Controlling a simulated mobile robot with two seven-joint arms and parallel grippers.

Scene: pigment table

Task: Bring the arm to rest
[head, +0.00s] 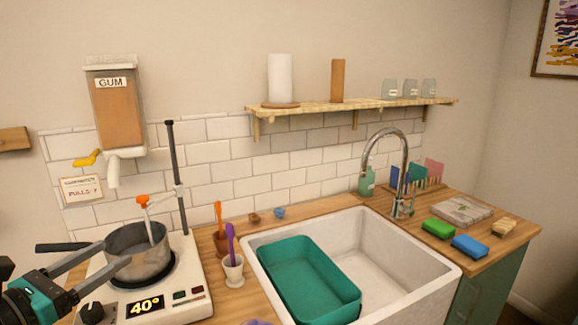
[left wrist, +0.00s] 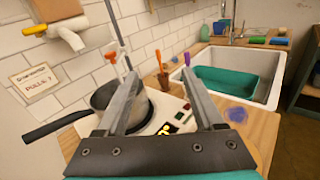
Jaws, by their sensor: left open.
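My left gripper (head: 114,254) comes in from the lower left in the head view. Its two fingers are apart, with nothing between them, in front of the grey pot (head: 138,250). In the left wrist view the open gripper (left wrist: 160,74) overlaps the pot (left wrist: 104,96); I cannot tell if they touch. The pot sits on the white hot plate (head: 185,285), whose display reads 40°. An orange-topped probe (head: 146,212) stands in the pot beside a dark upright rod. My right gripper is not in view.
The gum dispenser (head: 118,105) hangs above the hot plate. Cups with an orange tool (head: 219,215) and a purple tool (head: 231,240) stand to its right. The sink (head: 400,245) holds a teal tub (head: 300,275). A purple patch (left wrist: 240,116) lies on the wooden counter.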

